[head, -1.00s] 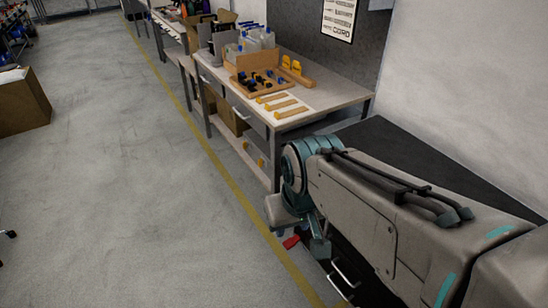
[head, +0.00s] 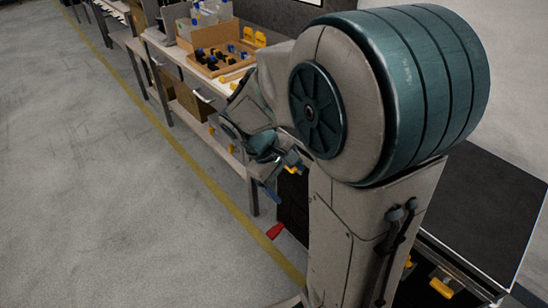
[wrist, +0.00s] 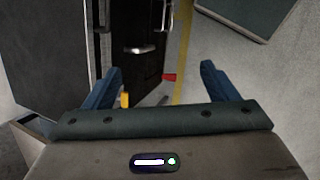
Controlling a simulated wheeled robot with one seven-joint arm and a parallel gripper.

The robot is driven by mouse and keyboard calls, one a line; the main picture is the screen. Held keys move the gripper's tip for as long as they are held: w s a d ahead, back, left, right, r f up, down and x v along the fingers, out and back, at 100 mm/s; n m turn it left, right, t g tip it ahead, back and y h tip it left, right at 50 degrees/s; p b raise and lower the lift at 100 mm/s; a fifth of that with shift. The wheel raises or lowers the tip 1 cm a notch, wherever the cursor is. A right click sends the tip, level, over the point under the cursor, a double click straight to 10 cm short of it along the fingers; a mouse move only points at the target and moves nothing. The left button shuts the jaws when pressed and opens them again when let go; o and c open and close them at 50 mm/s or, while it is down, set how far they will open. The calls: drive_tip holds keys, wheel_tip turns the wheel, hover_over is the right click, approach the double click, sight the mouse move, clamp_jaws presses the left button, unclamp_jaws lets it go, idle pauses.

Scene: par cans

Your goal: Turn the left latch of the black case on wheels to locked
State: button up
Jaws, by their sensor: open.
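The black case on wheels (head: 478,205) stands at the right in the head view, partly hidden by my arm. A yellow piece, seemingly its left latch (head: 291,170), shows beside my gripper (head: 282,177). In the wrist view a yellow piece (wrist: 125,99) shows beside the left fingertip, in front of the case's dark side (wrist: 140,75). Whether the latch is turned to locked cannot be told. My gripper (wrist: 162,82) is open, its blue fingers apart with nothing held between them.
A red piece (head: 275,230) sits low near the floor. A workbench (head: 172,62) stands behind. The floor at left is clear.

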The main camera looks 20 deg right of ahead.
drive_tip(key=w+d+f+n+h+b, duration=0.1)
drive_tip(key=w+f+n+h+b, duration=0.25)
drive_tip(key=w+f, duration=0.35)
drive_tip(key=w+d+f+n+h+b, duration=0.2)
drive_tip(key=w+f+n+h+b, duration=0.15)
drive_tip(key=f, duration=0.55)
drive_tip(key=n+t+h+b, duration=0.5)
drive_tip(key=n+t, duration=0.2)
drive_tip(key=n, duration=0.2)
approach(287, 169)
drive_tip(key=x, duration=0.9)
drive_tip(key=shift+w+d+b, duration=0.1)
drive_tip(key=shift+d+b, duration=0.15)
drive_tip(key=shift+b, duration=0.05)
drive_tip(key=c, duration=1)
